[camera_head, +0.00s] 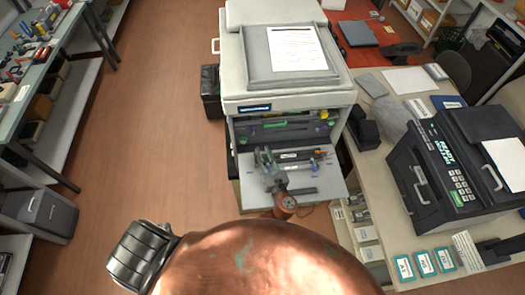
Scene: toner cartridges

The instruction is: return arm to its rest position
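My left gripper (264,157) is small and dark grey in the camera_head view. It is over the open front flap (325,183) of the white copier (290,100). Its copper wrist (286,203) is at the flap's front edge. Whether its fingers are open or shut is too small to tell. Dark toner cartridges (303,155) with coloured parts lie just right of the gripper, at the copier's opening. A big copper arm part of mine (270,262) fills the bottom middle and hides the floor there. My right gripper is not in view.
A black printer (455,180) stands on the right-hand table (400,225), with teal-edged cards (424,263) in front. A black bin (210,92) stands left of the copier. A workbench (35,75) with tools runs along the left. The wooden floor (150,120) between is clear.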

